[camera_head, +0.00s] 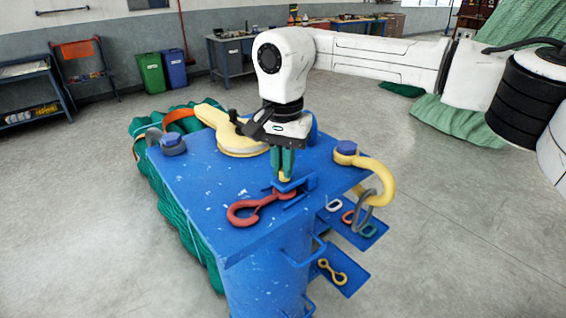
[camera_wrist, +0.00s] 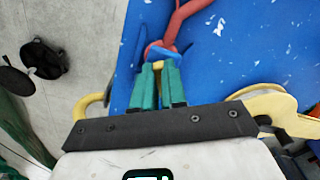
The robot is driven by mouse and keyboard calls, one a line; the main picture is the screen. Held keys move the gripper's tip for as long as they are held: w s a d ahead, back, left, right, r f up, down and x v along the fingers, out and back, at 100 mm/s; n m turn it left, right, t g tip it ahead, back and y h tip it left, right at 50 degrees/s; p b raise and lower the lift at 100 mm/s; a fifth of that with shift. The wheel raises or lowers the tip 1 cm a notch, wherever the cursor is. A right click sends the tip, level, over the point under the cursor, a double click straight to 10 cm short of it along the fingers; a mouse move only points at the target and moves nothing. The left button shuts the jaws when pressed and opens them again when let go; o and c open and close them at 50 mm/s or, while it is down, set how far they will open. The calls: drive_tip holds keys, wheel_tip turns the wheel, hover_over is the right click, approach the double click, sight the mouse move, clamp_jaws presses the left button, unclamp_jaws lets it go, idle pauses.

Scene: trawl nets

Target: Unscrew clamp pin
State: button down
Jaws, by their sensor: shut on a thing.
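My gripper (camera_head: 283,178) points down over the front part of the blue table. Its green fingers are shut on the blue clamp pin (camera_head: 287,186), which is mostly hidden between and below them. The blue clamp (camera_head: 304,187) stands on the tabletop around that spot. A red hook (camera_head: 243,212) lies on the table with its shank end at the clamp. In the wrist view the green fingertips (camera_wrist: 159,66) meet the blue pin head (camera_wrist: 162,52), with the red hook (camera_wrist: 184,18) just beyond.
A yellow block (camera_head: 238,138) lies behind my gripper. A yellow hook with a grey shackle (camera_head: 378,183) hangs at the right edge by a blue bolt (camera_head: 346,147). Small coloured links (camera_head: 348,216) sit on a side shelf. Another blue bolt (camera_head: 172,142) is at the left corner. Green net hangs left.

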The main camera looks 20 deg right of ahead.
drive_tip(key=c, duration=1.2)
unclamp_jaws()
drive_tip(key=shift+f, duration=0.15)
wheel_tip(320, 180, up, 11)
drive_tip(key=shift+f+b, duration=0.1)
drive_tip(key=shift+b, duration=1.15)
